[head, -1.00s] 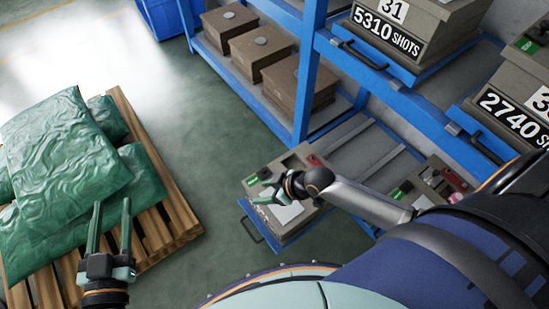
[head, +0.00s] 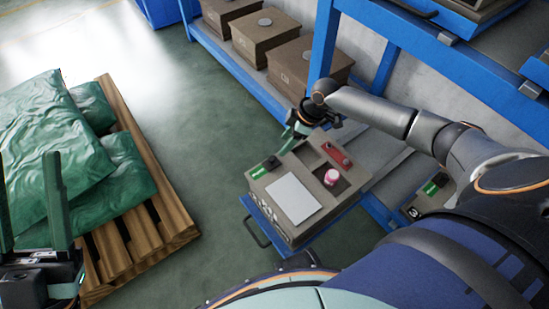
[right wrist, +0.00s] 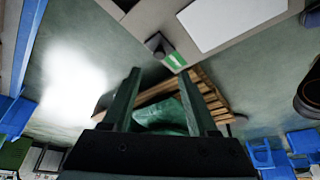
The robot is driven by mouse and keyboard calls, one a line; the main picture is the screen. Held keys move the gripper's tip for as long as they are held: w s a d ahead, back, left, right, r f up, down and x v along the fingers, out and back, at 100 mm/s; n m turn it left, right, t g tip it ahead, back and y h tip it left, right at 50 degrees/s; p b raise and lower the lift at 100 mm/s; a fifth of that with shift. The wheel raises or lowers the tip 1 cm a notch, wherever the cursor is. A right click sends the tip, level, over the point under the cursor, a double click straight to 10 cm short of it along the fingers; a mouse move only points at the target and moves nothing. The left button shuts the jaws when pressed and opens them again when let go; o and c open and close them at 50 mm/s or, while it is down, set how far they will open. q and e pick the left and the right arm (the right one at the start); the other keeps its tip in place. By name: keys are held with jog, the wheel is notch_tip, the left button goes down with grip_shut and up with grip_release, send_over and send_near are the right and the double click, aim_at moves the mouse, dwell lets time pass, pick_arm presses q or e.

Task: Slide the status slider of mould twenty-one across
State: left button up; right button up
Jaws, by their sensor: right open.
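A brown-grey mould (head: 333,205) sits on a pulled-out blue tray (head: 262,222); its front number is too small to read. On its top left corner is the status slider, a black knob (head: 270,162) beside a green label (head: 258,170). In the right wrist view the knob (right wrist: 158,45) and green label (right wrist: 175,61) lie just beyond the fingertips. My right gripper (head: 287,138) is open and empty at the mould's far edge, apart from the knob. My left gripper (head: 32,195) is open and empty at the left, away from the mould.
The mould's top also carries a white sheet (head: 293,198), a red part (head: 336,153) and a pink-topped round part (head: 332,177). A blue rack post (head: 322,45) stands close behind my right arm. Green bags (head: 95,175) lie on a wooden pallet (head: 178,215). Floor between is clear.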

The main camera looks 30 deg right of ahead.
aim_at(272, 159)
pick_arm(q)
jog(key=f+b, duration=0.2)
jog(key=f, duration=0.1)
jog(key=f+b, duration=0.1)
jog(key=f, duration=0.1)
jog(key=shift+w+d+f+b, duration=0.1)
jog(key=shift+w+d+b, duration=0.05)
jog(key=shift+d+b, duration=0.2)
pick_arm(e)
jog(key=x, duration=0.8)
jog(key=shift+w+a+f, duration=0.1)
jog(key=shift+w+f, duration=0.05)
jog(key=shift+f, duration=0.2)
grip_shut()
